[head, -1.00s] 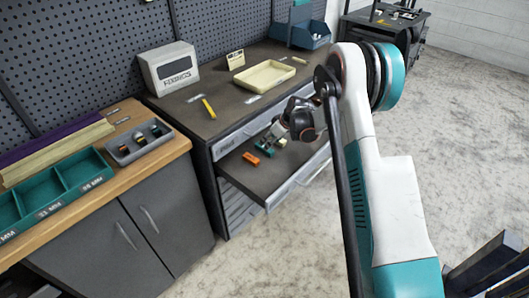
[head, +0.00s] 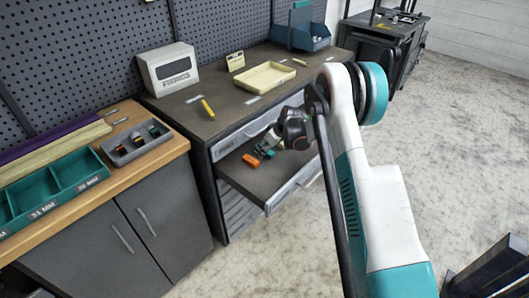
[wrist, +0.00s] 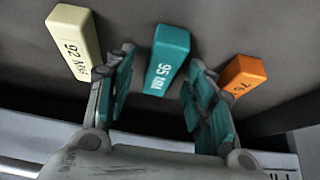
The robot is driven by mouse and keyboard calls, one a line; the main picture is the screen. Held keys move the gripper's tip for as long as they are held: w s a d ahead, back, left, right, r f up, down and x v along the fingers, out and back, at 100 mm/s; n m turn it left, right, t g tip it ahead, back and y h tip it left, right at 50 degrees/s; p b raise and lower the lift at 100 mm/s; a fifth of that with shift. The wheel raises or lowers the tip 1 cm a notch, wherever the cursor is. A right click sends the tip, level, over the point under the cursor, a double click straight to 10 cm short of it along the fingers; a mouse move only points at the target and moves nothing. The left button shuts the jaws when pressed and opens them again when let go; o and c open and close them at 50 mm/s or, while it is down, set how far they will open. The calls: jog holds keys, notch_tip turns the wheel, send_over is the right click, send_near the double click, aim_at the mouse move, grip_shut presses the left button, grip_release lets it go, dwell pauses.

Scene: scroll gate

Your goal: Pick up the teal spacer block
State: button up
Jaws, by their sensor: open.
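The teal spacer block (wrist: 170,50) lies in the open drawer and is marked 95 in the wrist view. It shows small in the drawer in the head view (head: 268,154). My gripper (wrist: 162,72) is open, with its teal-padded fingers to the left and right of the block's near end in the wrist view. I see gaps between block and fingers; whether the fingertips are down at its height I cannot tell. In the head view the drawer end of my arm hides part of the drawer contents.
A cream block (wrist: 75,40) marked 92 lies left of the teal one, close to the left finger. An orange block (wrist: 242,75) lies to the right, close to the right finger. The drawer (head: 262,188) has a raised front edge. A cream tray (head: 264,76) stands on the cabinet top.

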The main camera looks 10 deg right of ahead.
jog(key=shift+f, duration=0.1)
jog(key=shift+c, duration=0.3)
grip_shut()
jog(key=shift+r, duration=0.2)
